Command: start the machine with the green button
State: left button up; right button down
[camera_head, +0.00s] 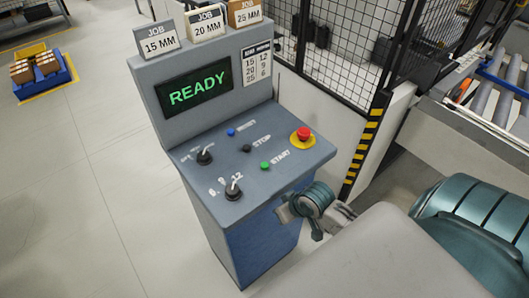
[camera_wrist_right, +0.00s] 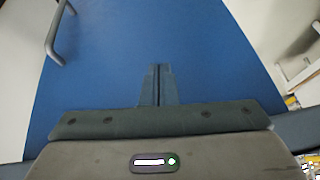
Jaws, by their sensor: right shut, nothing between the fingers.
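The console screen (camera_head: 195,94) reads READY in green letters. My right gripper (camera_head: 284,211) is at the console's right front edge, to the lower right of the green button and apart from it. In the right wrist view its fingers (camera_wrist_right: 159,85) are together and empty, in front of the console's blue front panel (camera_wrist_right: 158,35). The green button is not visible in that view. My left gripper is not in view.
A red emergency stop (camera_head: 304,133) on a yellow base sits right of the green button. A black button (camera_head: 246,148), a blue button (camera_head: 231,132) and two knobs (camera_head: 233,190) share the panel. Job cards (camera_head: 205,22) stand on top. A mesh fence (camera_head: 335,50) is behind.

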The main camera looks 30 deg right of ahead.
jog(key=shift+n+y, duration=0.5)
jog(key=shift+y, duration=0.1)
jog(key=r+p, duration=0.1)
jog(key=r, duration=0.3)
jog(key=a+r, duration=0.1)
jog(key=r, duration=0.3)
jog(key=a+r+p, duration=0.1)
jog(key=r, duration=0.4)
jog(key=shift+s+a+p, duration=0.25)
jog(key=shift+s+p, duration=0.05)
jog(key=shift+p, duration=0.05)
jog(key=shift+m+t+y, duration=0.3)
jog(key=shift+t+y, duration=0.2)
jog(key=shift+y, duration=0.4)
jog(key=w+r, duration=0.1)
jog(key=w, duration=0.1)
jog(key=w+d+r, duration=0.1)
jog(key=w, duration=0.1)
jog(key=w+d+r, duration=0.1)
jog(key=w+r, duration=0.1)
jog(key=shift+w+r, duration=0.1)
jog(key=shift+w, duration=0.05)
jog(key=w+d+r+m+y, duration=0.1)
jog(key=w+d+r, duration=0.1)
jog(key=w+r, duration=0.2)
notch_tip(320, 180, up, 2)
jog(key=shift+w+r+t+y, duration=0.1)
jog(key=shift+w+t+y, duration=0.15)
jog(key=shift+t+y, duration=0.05)
